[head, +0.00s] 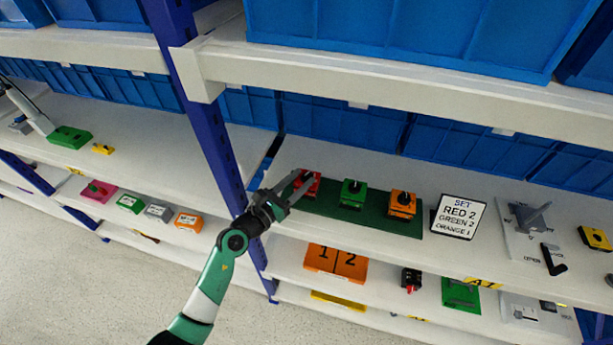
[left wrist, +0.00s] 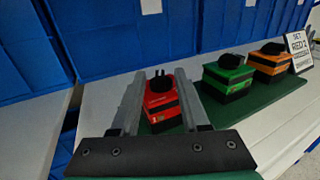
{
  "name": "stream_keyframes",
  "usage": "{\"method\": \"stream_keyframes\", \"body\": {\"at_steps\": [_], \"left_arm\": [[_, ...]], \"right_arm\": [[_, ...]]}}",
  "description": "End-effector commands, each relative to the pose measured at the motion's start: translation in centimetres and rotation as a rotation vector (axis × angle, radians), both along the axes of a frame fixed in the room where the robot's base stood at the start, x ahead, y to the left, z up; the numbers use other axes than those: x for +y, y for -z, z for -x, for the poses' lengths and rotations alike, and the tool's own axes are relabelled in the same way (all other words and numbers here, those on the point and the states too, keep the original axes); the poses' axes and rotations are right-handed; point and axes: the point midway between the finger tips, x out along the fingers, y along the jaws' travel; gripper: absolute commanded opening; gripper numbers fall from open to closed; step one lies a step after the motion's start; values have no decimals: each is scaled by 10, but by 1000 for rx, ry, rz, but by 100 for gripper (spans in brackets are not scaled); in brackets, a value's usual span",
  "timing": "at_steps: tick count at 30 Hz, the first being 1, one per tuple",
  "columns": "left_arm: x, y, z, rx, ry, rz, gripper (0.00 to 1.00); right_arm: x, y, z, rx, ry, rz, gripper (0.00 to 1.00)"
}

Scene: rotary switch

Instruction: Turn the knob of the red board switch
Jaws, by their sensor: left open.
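The red board switch (head: 309,183) stands at the left end of a dark green board (head: 325,203) on the shelf. In the left wrist view, the red switch (left wrist: 163,108) has a black knob (left wrist: 160,81) on top. My left gripper (head: 298,185) is open. Its two fingers (left wrist: 158,100) show on either side of the red switch in the wrist view, with the knob between their tips. I cannot tell whether the fingers touch the knob. The fingers partly hide the switch in the head view. My right gripper is not in view.
A green switch (head: 352,194) and an orange switch (head: 402,204) stand to the right on the same board. A sign (head: 458,216) reads SET RED 2, GREEN 2, ORANGE 1. A blue post (head: 219,150) stands left of the board. Blue bins (head: 343,121) line the back.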

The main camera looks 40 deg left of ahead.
Motion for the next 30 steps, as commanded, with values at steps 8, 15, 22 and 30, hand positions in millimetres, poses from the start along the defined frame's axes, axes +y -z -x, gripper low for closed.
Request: {"method": "stream_keyframes", "body": {"at_steps": [8,15,22,30], "left_arm": [[2,1,-29,1,0,0,45],[2,0,-29,0,0,0,41],[2,0,-29,0,0,0,0],[2,0,-29,0,0,0,0]], "right_arm": [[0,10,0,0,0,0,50],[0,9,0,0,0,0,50],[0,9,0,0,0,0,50],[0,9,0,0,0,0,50]]}}
